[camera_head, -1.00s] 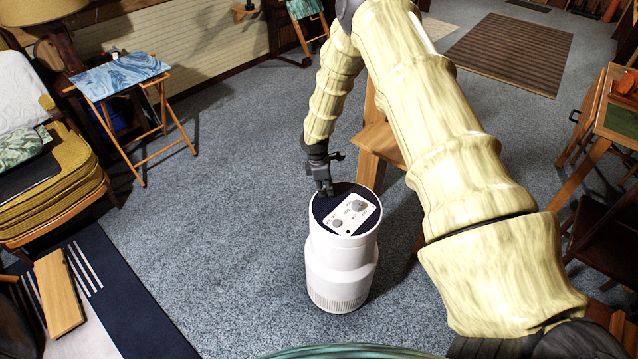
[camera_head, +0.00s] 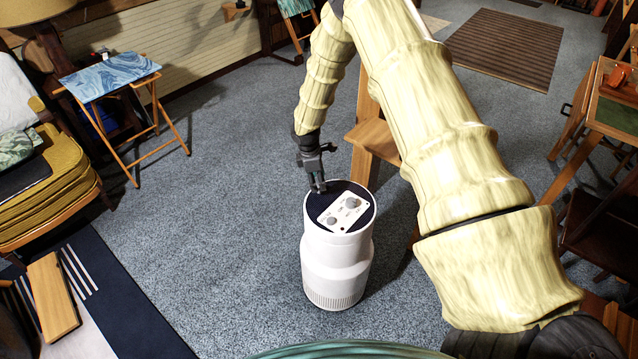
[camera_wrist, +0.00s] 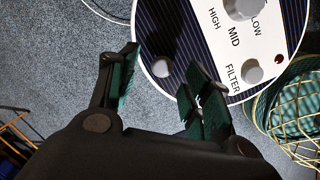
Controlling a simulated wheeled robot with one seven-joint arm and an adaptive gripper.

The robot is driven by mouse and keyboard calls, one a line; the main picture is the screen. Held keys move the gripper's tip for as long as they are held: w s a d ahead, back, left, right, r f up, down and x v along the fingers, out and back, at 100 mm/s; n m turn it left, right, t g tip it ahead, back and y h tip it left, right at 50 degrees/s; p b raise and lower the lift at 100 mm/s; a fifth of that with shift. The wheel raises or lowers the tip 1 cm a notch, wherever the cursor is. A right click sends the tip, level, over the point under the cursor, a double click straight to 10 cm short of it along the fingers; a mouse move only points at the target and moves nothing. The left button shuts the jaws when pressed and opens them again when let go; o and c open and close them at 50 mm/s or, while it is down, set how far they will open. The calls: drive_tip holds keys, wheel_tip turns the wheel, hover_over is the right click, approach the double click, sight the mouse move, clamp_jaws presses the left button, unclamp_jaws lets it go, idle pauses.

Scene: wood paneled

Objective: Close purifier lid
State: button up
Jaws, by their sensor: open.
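The white purifier (camera_head: 335,262) stands upright on the carpet in the head view. Its round top (camera_head: 327,199) is dark, with a white control panel (camera_head: 345,214) bearing grey knobs; the wrist view shows this panel (camera_wrist: 232,50) with the words HIGH, MID, LOW and FILTER. I cannot make out a raised lid; the top looks flat within its white rim. My gripper (camera_head: 319,188) is at the far left edge of the top. In the wrist view my gripper (camera_wrist: 165,90) has its fingers apart, one over carpet and one over the rim.
A wooden piece of furniture (camera_head: 372,135) stands just behind the purifier. A folding table (camera_head: 110,76) and a cushioned chair (camera_head: 50,175) are at the left. A wooden table (camera_head: 612,110) is at the right. Carpet left of the purifier is clear.

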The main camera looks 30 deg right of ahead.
wheel_tip(320, 180, up, 9)
drive_tip(key=a, duration=0.1)
drive_tip(key=shift+a, duration=0.25)
idle(0.4)
